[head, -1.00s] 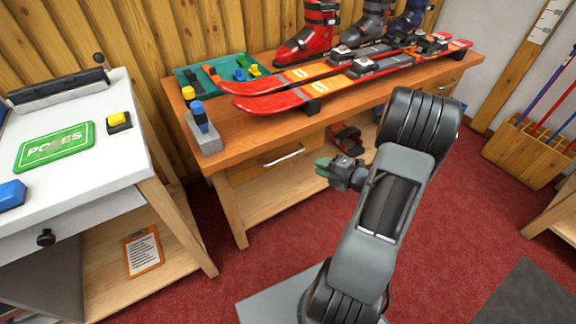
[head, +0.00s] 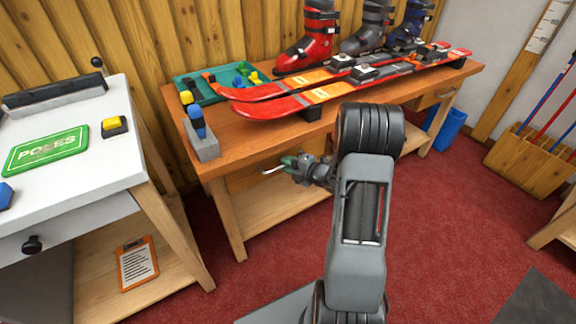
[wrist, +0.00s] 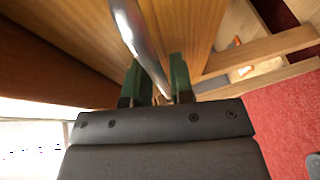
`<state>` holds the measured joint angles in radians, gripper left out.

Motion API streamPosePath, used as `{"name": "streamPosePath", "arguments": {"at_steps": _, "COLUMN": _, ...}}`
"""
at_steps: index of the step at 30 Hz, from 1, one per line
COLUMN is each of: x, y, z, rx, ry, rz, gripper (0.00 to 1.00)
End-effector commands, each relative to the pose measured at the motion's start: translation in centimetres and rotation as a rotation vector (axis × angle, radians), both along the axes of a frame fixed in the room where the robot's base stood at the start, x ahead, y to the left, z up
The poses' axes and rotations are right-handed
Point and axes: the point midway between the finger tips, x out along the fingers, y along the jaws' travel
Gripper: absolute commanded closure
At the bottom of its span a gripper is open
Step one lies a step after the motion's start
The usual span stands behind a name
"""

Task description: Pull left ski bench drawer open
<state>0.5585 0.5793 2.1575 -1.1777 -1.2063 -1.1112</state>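The ski bench (head: 240,142) is a wooden table with a drawer under its left end. The left drawer front (head: 240,180) looks shut and is partly hidden by my gripper. Its silver bar handle (head: 273,169) pokes out left of my gripper (head: 290,162) in the head view. In the wrist view the handle (wrist: 140,38) runs between the two green fingers of my gripper (wrist: 160,82). The fingers stand apart on either side of the bar, with a gap showing on the left, so they do not look closed on it.
Red skis (head: 310,95), boots (head: 308,40), a teal tray (head: 205,90) and a grey holder (head: 202,143) are on the bench top. A white table (head: 90,200) stands close on the left. Red carpet (head: 450,220) is open to the right.

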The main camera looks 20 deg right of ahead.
Motion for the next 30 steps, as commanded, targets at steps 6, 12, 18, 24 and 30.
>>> {"name": "streamPosePath", "arguments": {"at_steps": 6, "x": 0.30, "y": 0.18, "z": -0.05, "rx": 0.000, "ry": 0.000, "rz": 0.000, "gripper": 0.78}}
{"name": "streamPosePath", "arguments": {"at_steps": 12, "x": 0.27, "y": 0.16, "z": -0.05, "rx": 0.000, "ry": 0.000, "rz": 0.000, "gripper": 0.83}}
{"name": "streamPosePath", "arguments": {"at_steps": 18, "x": 0.27, "y": 0.15, "z": -0.06, "rx": 0.000, "ry": 0.000, "rz": 0.000, "gripper": 1.00}}
{"name": "streamPosePath", "arguments": {"at_steps": 24, "x": 0.26, "y": 0.14, "z": -0.06, "rx": 0.000, "ry": 0.000, "rz": 0.000, "gripper": 1.00}}
{"name": "streamPosePath", "arguments": {"at_steps": 30, "x": 0.22, "y": 0.13, "z": -0.06, "rx": 0.000, "ry": 0.000, "rz": 0.000, "gripper": 1.00}}
